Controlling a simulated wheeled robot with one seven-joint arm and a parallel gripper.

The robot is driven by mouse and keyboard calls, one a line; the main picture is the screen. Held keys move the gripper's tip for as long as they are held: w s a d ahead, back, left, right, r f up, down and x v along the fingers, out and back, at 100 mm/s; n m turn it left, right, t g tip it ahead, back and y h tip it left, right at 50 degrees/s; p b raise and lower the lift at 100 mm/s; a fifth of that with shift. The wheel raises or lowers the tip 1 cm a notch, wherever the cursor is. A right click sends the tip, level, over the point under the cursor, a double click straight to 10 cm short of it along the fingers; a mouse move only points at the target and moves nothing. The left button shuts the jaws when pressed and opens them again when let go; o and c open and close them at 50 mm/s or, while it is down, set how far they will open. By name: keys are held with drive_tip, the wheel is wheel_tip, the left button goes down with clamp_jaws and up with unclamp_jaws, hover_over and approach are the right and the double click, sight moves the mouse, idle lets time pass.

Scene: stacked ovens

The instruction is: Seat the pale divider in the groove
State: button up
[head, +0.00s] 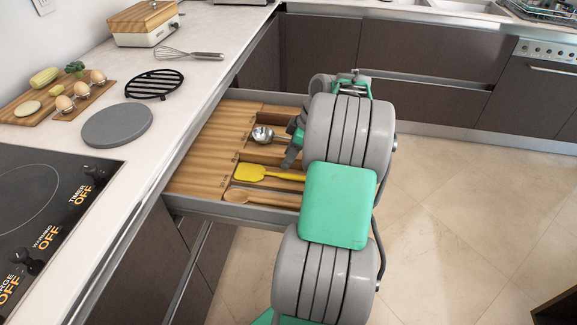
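The open drawer (250,208) holds a wooden organizer (208,152) with a broad ribbed section on the left and utensil compartments on the right. Wooden strips separate the compartments, but I cannot tell which piece is the pale divider. The groove is too small to make out. My gripper (288,162) points down over the right part of the organizer, close to the ladle's right side. My arm hides the drawer's right end. I cannot tell whether the fingers are apart, or whether they hold anything.
A metal ladle (263,134), a yellow spatula (252,173) and a wooden spoon (238,197) lie in the compartments. The counter at left bears a grey disc (117,124), black trivet (154,84), whisk (190,55) and cooktop (45,215). Open floor (450,210) lies at right.

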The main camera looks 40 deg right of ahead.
drive_tip(key=shift+w+a+f, duration=0.15)
drive_tip(key=shift+w+f, duration=0.05)
drive_tip(key=shift+f, duration=0.35)
drive_tip(key=shift+c, duration=0.2)
clamp_jaws()
